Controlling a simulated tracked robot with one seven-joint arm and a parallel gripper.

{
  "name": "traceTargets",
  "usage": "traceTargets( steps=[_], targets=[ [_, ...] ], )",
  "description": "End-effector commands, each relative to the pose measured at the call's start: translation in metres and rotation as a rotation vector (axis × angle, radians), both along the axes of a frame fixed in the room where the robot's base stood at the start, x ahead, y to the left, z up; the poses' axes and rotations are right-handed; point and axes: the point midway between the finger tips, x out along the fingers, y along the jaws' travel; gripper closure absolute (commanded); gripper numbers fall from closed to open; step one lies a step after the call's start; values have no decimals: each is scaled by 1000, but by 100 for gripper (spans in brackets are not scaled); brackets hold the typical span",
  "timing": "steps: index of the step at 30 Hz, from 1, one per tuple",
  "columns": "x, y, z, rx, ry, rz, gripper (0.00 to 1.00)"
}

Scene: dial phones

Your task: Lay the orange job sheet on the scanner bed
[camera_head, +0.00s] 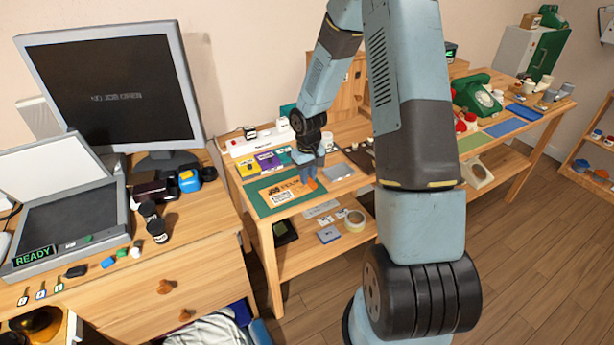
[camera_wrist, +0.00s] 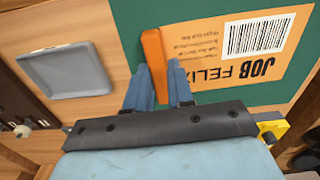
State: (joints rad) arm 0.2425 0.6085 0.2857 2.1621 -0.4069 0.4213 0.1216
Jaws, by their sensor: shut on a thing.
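The orange job sheet (camera_head: 282,194) lies flat on a green mat (camera_head: 252,187) on the middle table. Its barcode and "JOB FELIX" print show in the wrist view (camera_wrist: 245,50). An upright orange tab (camera_wrist: 154,52) stands at the sheet's edge. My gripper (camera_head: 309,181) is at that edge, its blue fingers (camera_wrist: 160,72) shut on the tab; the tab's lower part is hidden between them. The scanner stands on the left desk with its lid (camera_head: 45,170) raised, its dark bed (camera_head: 70,220) bare and a green "READY" display (camera_head: 35,255).
A monitor (camera_head: 110,90) stands behind the scanner. Black jars (camera_head: 157,230) and small coloured blocks are beside the scanner's right and front edges. A grey tray (camera_wrist: 65,70) is beside the mat. Colored cards (camera_head: 268,160) lie behind the sheet. A gap separates desk and table.

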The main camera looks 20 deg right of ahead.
Motion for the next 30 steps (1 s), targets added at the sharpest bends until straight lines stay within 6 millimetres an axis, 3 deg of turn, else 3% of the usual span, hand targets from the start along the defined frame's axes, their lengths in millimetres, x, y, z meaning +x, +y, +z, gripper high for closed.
traceTargets(
  steps=[30],
  targets=[
    [0, 1, 48, 0, -1, 0, 100]
  ],
)
